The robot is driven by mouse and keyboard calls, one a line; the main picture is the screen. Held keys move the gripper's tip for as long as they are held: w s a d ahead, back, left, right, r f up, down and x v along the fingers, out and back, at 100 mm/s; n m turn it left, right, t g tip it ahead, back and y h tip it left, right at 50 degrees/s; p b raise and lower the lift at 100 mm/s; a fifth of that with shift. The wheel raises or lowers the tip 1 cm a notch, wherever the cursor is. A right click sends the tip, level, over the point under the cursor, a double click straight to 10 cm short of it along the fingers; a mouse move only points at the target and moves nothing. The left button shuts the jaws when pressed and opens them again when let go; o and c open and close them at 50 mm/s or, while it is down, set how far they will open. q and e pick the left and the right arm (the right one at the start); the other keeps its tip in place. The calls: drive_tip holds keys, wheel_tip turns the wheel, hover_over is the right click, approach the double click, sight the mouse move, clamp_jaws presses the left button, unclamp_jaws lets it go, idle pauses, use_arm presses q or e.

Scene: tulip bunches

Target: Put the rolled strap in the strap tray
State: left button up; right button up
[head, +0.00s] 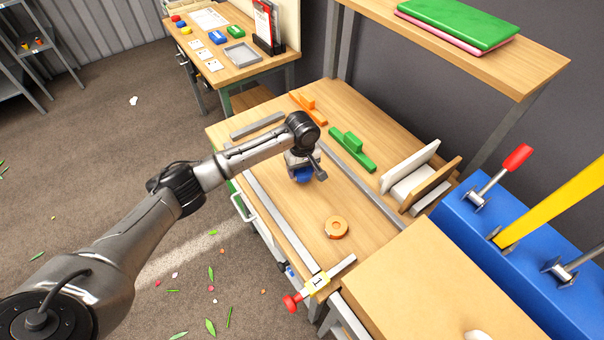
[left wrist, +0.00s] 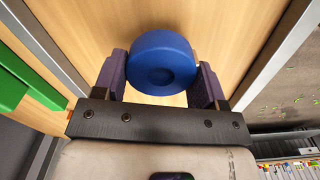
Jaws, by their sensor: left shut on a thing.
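A blue roll (left wrist: 163,62), which looks like the rolled strap, is between the two fingers of my left gripper (left wrist: 161,80) in the left wrist view. My left gripper is shut on it. In the head view the same blue roll (head: 303,176) shows under my left gripper, over the middle of the wooden workbench (head: 285,215); I cannot tell how far above the top it is. A grey open tray (head: 241,54) is on the table at the back; I cannot tell if it is the strap tray. My right gripper is not in view.
An orange ring-shaped roll (head: 337,227) lies on the bench nearer the front. Metal rails (head: 360,182) run along the bench. Green (head: 352,148) and orange (head: 310,107) pieces and a white-and-wood holder (head: 411,180) stand behind. A blue block with levers (head: 490,230) is at right.

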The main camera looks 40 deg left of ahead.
use_arm(q)
wheel_tip(320, 180, down, 2)
drive_tip(key=shift+f, duration=0.35)
drive_tip(key=o, duration=0.9)
drive_tip(key=shift+f, duration=0.1)
drive_tip(key=shift+o, duration=0.2)
wheel_tip(320, 180, up, 11)
drive_tip(key=shift+f+p, duration=0.15)
drive_tip(key=shift+p, duration=0.7)
drive_tip(key=shift+o, duration=0.4)
drive_tip(key=shift+r, duration=0.8)
